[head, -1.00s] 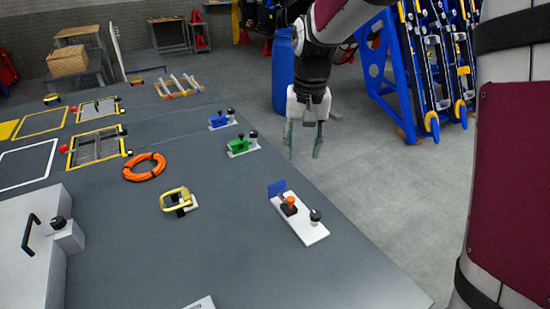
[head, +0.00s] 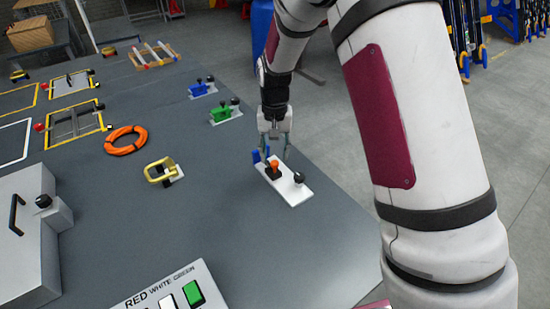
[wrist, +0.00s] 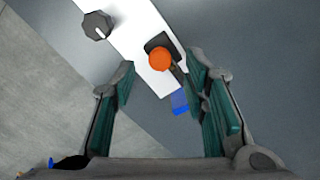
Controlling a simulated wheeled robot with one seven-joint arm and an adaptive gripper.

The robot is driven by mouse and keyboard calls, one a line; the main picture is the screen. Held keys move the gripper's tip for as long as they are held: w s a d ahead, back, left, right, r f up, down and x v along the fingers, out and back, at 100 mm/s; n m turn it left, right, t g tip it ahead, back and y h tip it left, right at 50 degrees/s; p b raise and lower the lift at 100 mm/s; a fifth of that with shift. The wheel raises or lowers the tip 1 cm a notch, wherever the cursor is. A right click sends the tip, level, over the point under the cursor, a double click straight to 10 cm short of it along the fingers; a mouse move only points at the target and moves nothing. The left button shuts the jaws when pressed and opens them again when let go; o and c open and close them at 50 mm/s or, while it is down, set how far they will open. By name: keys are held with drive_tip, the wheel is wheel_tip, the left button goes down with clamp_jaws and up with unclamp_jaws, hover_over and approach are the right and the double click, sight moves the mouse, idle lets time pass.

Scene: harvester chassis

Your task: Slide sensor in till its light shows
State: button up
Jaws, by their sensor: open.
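The sensor fixture is a white plate (head: 297,192) on the grey table, near its right edge. On it sits a small black slider with an orange cap (head: 273,164); the cap also shows in the wrist view (wrist: 162,59). An upright blue plate (head: 256,157) stands at the far end, also visible in the wrist view (wrist: 180,102). A dark round knob or lamp (head: 299,177) is at the near end, with no lit colour seen. My gripper (head: 273,151) is open and pointing down over the far end, its fingers spread either side of the orange cap in the wrist view.
Green (head: 226,113) and blue (head: 202,88) fixtures stand farther back on the table. A yellow handle (head: 160,170) and orange ring (head: 125,140) lie to the left. A box with coloured buttons (head: 180,290) is at the front. Table around the white plate is clear.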

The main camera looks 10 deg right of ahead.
sight(275, 162)
drive_tip(key=shift+f, duration=1.55)
clamp_jaws()
